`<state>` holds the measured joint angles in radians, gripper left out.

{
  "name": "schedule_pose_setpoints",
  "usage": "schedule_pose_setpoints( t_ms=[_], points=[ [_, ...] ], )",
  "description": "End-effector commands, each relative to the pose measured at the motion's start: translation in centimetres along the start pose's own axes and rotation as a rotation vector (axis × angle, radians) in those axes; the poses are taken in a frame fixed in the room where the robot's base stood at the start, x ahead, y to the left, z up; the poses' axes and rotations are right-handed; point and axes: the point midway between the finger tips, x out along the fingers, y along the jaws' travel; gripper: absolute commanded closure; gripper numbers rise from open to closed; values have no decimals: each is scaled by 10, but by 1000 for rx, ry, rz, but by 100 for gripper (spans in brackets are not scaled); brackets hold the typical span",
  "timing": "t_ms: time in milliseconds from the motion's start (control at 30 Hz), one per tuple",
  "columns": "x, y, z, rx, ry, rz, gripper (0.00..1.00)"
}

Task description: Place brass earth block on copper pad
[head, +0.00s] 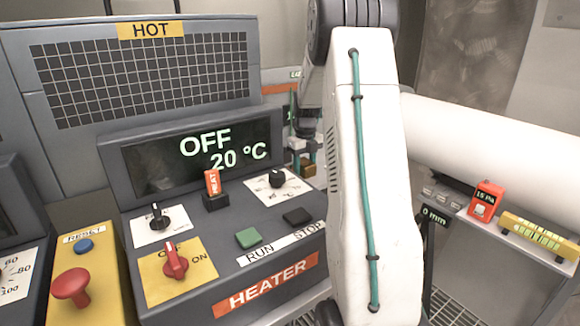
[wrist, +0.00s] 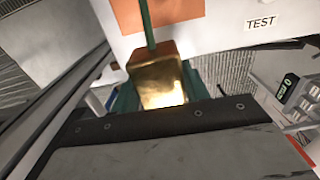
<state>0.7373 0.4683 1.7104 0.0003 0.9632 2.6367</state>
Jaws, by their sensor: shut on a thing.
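The brass earth block (wrist: 160,82) shows in the middle of the wrist view, gold and shiny, between the two teal fingers of my gripper (wrist: 160,95). My gripper is shut on it. A thin green strip rises from the block's top edge. Just beyond it an orange-copper patch (wrist: 185,12) lies on a white panel, cut by the upper frame edge; I cannot tell for sure that it is the copper pad. The block looks apart from the patch, but the gap is hard to judge. In the head view my white arm hides most of this area; a small brass-coloured piece (head: 308,168) shows beside it.
A heater console (head: 230,215) with a display reading OFF 20 °C, knobs and buttons stands left of my arm. A yellow box (head: 85,265) with a red button is farther left. A TEST label (wrist: 261,22) marks the white panel.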

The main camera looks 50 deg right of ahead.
Motion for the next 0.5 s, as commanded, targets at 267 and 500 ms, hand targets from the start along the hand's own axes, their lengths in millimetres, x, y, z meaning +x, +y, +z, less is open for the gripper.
schedule_pose_setpoints(
  t_ms=[267,500],
  points=[
    [7,-10,69,1,-2,-1,98],
    [8,-14,91,3,-1,-1,98]
  ],
)
